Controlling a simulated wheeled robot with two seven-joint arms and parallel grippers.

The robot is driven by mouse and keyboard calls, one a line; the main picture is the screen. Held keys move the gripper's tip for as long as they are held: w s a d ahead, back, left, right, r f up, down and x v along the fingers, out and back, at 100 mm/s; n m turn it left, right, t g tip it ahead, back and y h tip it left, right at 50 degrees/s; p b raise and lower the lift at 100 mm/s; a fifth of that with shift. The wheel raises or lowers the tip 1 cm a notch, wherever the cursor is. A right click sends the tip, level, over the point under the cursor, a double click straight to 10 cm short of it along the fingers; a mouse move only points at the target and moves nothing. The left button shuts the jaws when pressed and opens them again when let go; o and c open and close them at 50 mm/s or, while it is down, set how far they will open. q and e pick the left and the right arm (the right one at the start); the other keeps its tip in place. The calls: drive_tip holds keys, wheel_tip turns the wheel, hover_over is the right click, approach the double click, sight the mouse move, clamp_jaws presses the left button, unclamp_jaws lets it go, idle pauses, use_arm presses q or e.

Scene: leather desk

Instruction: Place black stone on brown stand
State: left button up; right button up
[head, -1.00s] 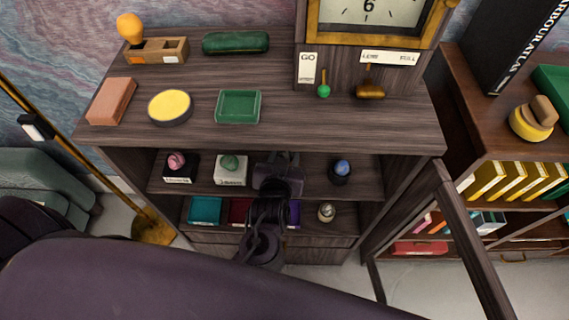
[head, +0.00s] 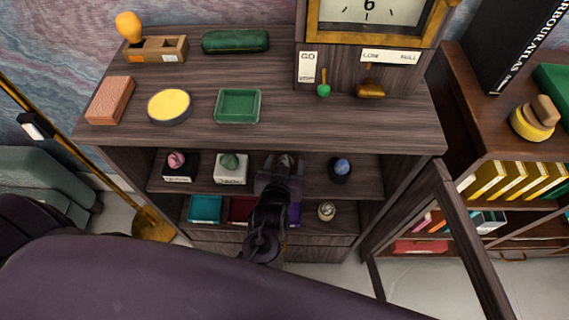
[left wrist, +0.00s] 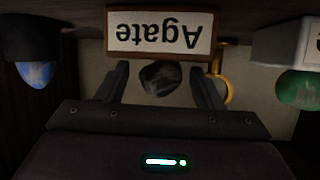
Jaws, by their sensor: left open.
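My left gripper (head: 283,163) reaches into the upper shelf of the cabinet and is open. A dark, near-black stone (left wrist: 160,78) is between its spread fingers, with gaps on both sides. The left wrist view is upside down and shows a white card reading "Agate" (left wrist: 160,33) directly at the stone's lower side. The stone seems to sit just above and behind the card; the brown stand's body is mostly hidden, and contact cannot be told. In the head view the stone (head: 285,160) shows only as a small patch. My right gripper is not in view.
A green stone (head: 231,161) on a white stand and a pink stone (head: 177,160) on a black stand are to the left. A blue stone (head: 342,166) on a black stand is to the right. Boxes and a pale stone (head: 326,210) occupy the lower shelf. An open door frame (head: 465,240) is at right.

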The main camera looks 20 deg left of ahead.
use_arm(q)
drive_tip(key=shift+r, duration=0.15)
drive_tip(key=v, duration=1.2)
drive_tip(key=s+f+m+g+h, duration=0.1)
drive_tip(key=s+f+m+g, duration=0.15)
drive_tip(key=f, duration=1.15)
drive_tip(key=s+f+m+g+h, duration=0.1)
drive_tip(key=s+f+m+g, duration=0.15)
drive_tip(key=f, duration=1.15)
drive_tip(key=s+a+f+g, duration=0.3)
drive_tip(key=s+a+f, duration=0.2)
drive_tip(key=s+f, duration=0.4)
drive_tip(key=s+a+f+n+g, duration=0.1)
drive_tip(key=s+a+f+g, duration=0.3)
drive_tip(key=s+f, duration=0.5)
drive_tip(key=shift+s+a+f+b, duration=0.25)
drive_tip(key=shift+s+a+b, duration=0.2)
drive_tip(key=shift+s+a, duration=0.6)
drive_tip(key=shift+w, duration=0.15)
